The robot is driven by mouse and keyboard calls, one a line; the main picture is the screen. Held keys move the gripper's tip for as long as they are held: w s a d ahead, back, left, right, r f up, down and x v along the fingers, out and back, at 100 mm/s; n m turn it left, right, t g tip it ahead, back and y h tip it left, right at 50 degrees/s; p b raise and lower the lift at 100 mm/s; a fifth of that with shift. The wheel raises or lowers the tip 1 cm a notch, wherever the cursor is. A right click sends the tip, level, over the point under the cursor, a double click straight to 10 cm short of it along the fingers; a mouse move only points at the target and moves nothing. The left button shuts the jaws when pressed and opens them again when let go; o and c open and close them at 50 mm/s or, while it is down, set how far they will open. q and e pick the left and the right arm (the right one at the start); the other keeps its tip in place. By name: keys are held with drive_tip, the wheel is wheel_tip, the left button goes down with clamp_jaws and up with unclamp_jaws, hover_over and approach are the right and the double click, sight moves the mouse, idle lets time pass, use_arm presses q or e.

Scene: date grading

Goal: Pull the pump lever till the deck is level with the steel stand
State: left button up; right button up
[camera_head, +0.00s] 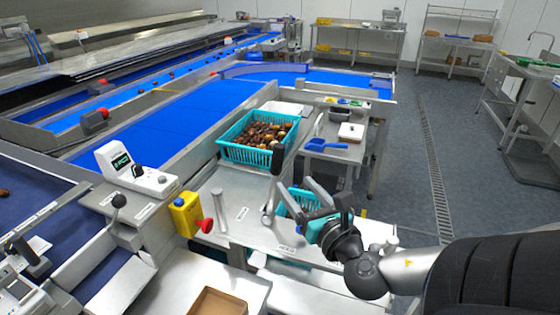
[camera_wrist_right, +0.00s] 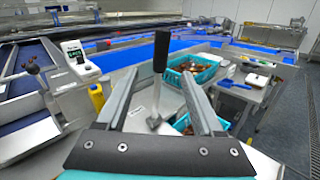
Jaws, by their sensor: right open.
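The pump lever (camera_head: 277,162) has a black grip on a steel rod and rises from the steel worktop, tilted slightly. It also shows in the right wrist view (camera_wrist_right: 161,52), between the fingers in the picture. My right gripper (camera_head: 293,186) is open and empty, its fingers pointing toward the lever; it also shows in the right wrist view (camera_wrist_right: 156,76). I see no contact with the lever. A lower teal crate (camera_head: 297,203) is partly hidden behind my gripper; the deck under it is hidden. The steel stand (camera_head: 333,153) is beyond, carrying a blue scoop. My left gripper is out of view.
A teal crate of dates (camera_head: 258,155) stands beyond the lever. A yellow box with a red button (camera_head: 187,215) and a white scale (camera_head: 138,172) are to the left. Blue conveyors (camera_head: 165,125) run behind. Open floor (camera_head: 415,200) lies to the right.

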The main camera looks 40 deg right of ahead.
sight(280, 165)
drive_tip(key=b+x, duration=0.1)
drive_tip(key=x, duration=0.8)
drive_tip(key=shift+d, duration=0.1)
drive_tip(key=shift+b+x, duration=0.35)
drive_tip(key=shift+x, duration=2.2)
clamp_jaws()
